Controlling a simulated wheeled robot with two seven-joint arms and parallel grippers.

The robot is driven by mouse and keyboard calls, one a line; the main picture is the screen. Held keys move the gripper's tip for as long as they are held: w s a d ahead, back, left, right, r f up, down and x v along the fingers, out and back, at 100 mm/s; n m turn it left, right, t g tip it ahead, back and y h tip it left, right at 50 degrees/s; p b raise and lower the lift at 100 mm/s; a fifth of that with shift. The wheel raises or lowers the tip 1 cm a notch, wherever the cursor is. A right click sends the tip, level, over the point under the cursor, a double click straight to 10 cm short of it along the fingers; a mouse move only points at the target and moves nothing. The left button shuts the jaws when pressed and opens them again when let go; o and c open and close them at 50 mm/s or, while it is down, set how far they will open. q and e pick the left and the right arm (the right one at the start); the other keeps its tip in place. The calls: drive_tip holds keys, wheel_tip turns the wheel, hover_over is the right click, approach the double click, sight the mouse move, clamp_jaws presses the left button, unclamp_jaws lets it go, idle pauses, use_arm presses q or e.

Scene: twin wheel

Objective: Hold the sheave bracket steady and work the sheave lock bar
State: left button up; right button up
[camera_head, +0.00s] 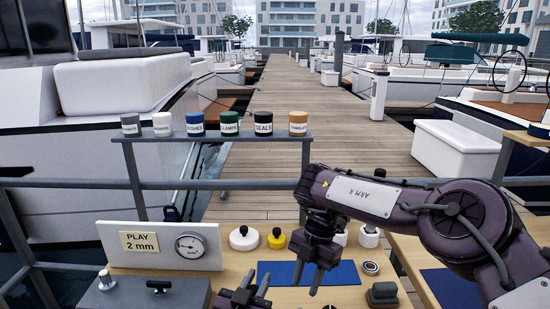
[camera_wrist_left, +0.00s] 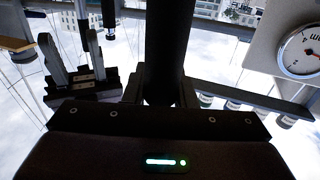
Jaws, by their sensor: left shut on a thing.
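My left gripper (camera_head: 254,283) is at the bottom edge of the head view, fingers pointing up in the picture. In the left wrist view it (camera_wrist_left: 160,92) is shut on a dark upright bar (camera_wrist_left: 170,45); I cannot tell whether this is the sheave bracket or the lock bar. The bar does not show clearly in the head view. My right gripper (camera_head: 308,282) hangs fingers down over the blue mat (camera_head: 290,272), a gap between its fingers, nothing seen in it. It also seems to show in the left wrist view (camera_wrist_left: 70,65). I cannot pick out the sheave itself.
A "PLAY 2 mm" board (camera_head: 125,258) with a gauge (camera_head: 190,246) stands at left, behind a grey box (camera_head: 130,298) with knobs. White (camera_head: 243,240) and yellow (camera_head: 276,239) knobbed pieces, a ring (camera_head: 371,267) and a dark block (camera_head: 382,294) are on the bench. A railing (camera_head: 90,184) runs behind.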

wheel_tip(320, 180, up, 5)
drive_tip(key=s+a+t+h, duration=0.2)
drive_tip(key=t+h, duration=0.1)
wheel_tip(320, 180, down, 12)
drive_tip(key=shift+s+f, duration=0.1)
drive_tip(key=shift+s, duration=0.05)
idle(0.4)
clamp_jaws()
idle(0.3)
